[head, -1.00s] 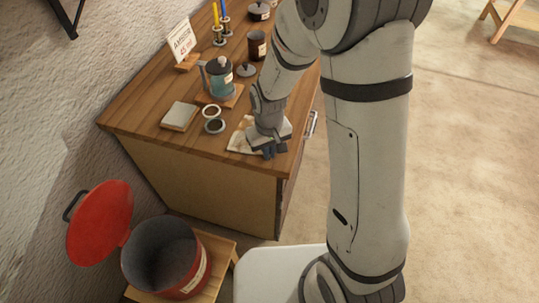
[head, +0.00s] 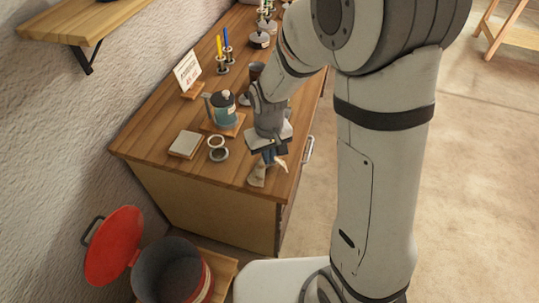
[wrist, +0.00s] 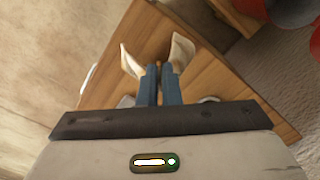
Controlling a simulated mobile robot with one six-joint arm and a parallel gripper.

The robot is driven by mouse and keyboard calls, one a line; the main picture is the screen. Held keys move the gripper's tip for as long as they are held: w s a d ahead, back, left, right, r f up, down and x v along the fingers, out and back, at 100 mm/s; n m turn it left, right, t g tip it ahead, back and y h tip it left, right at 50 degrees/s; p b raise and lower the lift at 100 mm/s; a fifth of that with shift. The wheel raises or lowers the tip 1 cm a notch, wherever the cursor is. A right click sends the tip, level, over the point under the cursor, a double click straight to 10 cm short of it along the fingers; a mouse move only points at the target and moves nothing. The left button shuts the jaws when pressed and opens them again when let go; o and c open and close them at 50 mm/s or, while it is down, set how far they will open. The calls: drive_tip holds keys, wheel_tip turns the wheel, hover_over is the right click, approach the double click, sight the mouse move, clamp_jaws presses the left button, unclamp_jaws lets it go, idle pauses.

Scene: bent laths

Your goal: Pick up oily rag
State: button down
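The oily rag (head: 257,175) is a pale, stained cloth. It hangs from my gripper (head: 268,158) above the right front part of the wooden cabinet top. In the wrist view my gripper's two blue fingers (wrist: 159,85) are close together, and the rag (wrist: 181,52) is pinched between their tips, its corners spreading out to both sides. The rag's middle is hidden by the fingers.
The wooden cabinet top (head: 200,165) holds a blue jar (head: 222,107), a grey square block (head: 185,144), two small round tins (head: 218,148) and a sign (head: 187,69). A red bin (head: 170,272) with its red lid (head: 114,246) open stands at the lower left.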

wheel_tip(320, 180, up, 9)
drive_tip(key=p, duration=0.5)
drive_tip(key=shift+p, duration=0.3)
